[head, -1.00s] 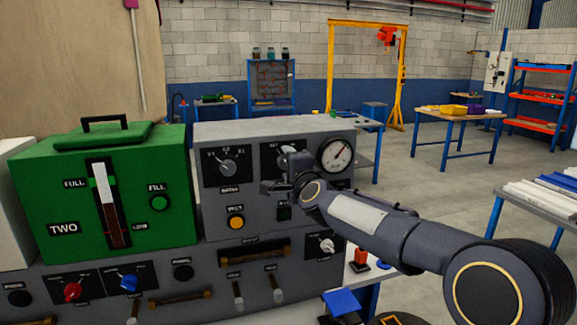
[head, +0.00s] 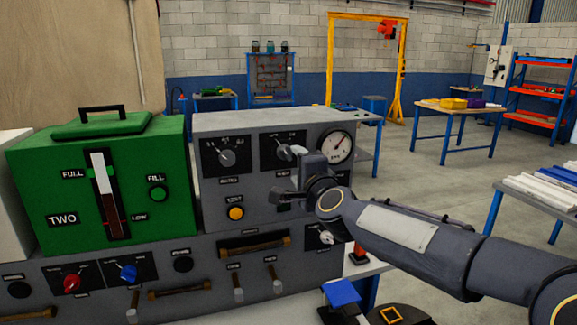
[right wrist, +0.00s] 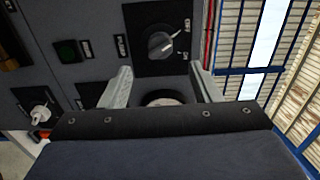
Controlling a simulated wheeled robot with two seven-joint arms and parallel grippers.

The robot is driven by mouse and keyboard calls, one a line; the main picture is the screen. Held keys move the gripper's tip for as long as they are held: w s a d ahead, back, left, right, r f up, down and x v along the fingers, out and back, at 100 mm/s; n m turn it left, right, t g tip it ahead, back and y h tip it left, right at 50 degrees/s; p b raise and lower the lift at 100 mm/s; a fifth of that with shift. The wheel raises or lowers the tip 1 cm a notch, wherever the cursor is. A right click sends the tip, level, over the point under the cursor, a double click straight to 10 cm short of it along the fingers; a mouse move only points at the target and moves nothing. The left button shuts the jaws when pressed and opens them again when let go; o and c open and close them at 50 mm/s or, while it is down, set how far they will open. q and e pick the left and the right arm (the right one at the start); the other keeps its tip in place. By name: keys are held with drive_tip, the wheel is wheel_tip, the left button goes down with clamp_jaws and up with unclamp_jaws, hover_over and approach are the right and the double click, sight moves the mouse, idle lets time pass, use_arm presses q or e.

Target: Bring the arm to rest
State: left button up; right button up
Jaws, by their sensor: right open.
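My right gripper (head: 284,178) is in front of the right part of the grey panel (head: 214,198), below the gauge and the right-hand dial knob. Its jaws are open and empty. In the right wrist view, the two fingers (right wrist: 162,85) stand apart, with a dial knob (right wrist: 161,45) beyond them and a pale round part, partly hidden, between them. The gripper looks apart from the knob. In the head view, the right-hand dial knob (head: 287,152) is partly covered by my gripper. My left gripper is not in view.
A green box (head: 80,200) marked TWO stands on the panel's left. The panel bears a round gauge (head: 337,146), an orange button (head: 236,213), a red knob (head: 71,283) and a blue knob (head: 129,273). Open floor lies to the right, with a bench (head: 530,210) at the right edge.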

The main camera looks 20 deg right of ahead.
drive_tip(key=s+f+n+g+y, duration=0.1)
drive_tip(key=s+f+n+g, duration=0.3)
drive_tip(key=s+f, duration=0.4)
drive_tip(key=s+f+n+g+y, duration=0.1)
drive_tip(key=s+f+n+g, duration=0.3)
drive_tip(key=s+f, duration=0.5)
drive_tip(key=s+f+n+g+y, duration=0.1)
drive_tip(key=s+f+n+g, duration=0.3)
drive_tip(key=s, duration=1.6)
wheel_tip(320, 180, down, 4)
drive_tip(key=n, duration=0.3)
drive_tip(key=shift+s+f+n, duration=0.2)
drive_tip(key=shift+s+n, duration=0.2)
drive_tip(key=shift+d, duration=0.1)
